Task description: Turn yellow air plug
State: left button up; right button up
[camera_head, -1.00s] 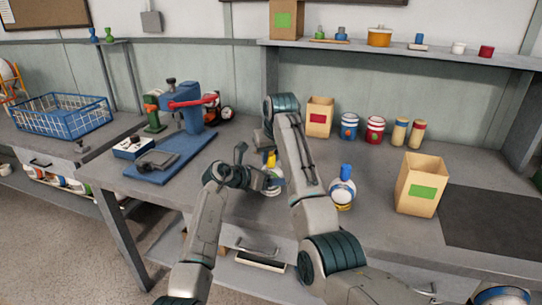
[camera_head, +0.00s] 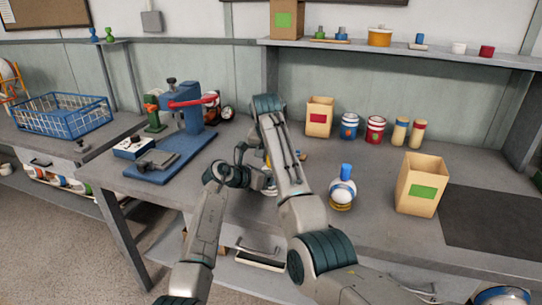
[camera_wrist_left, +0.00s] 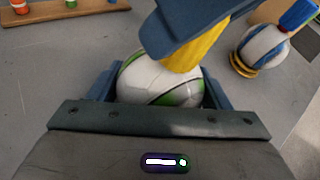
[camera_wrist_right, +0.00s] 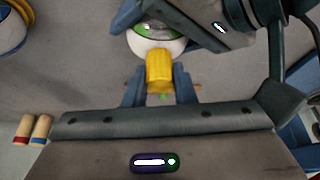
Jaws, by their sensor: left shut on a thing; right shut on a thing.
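A white ball with green patches (camera_wrist_left: 140,83) is held between the blue jaws of my left gripper (camera_wrist_left: 158,92), low over the table. The yellow air plug (camera_wrist_right: 159,70) stands on the ball and is clamped between the jaws of my right gripper (camera_wrist_right: 160,92). In the right wrist view the plug's end touches or enters the ball (camera_wrist_right: 158,44); I cannot tell how deep it sits. In the head view my right arm largely hides the plug, and the ball (camera_head: 268,184) shows only in part.
A blue-and-white ball with a blue plug (camera_head: 343,188) sits on a yellow ring to the right. A blue press (camera_head: 192,112) stands at left.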

jog(key=shift+r, duration=0.35)
jog(key=o, duration=1)
jog(key=shift+f, duration=0.1)
notch_tip(320, 180, up, 10)
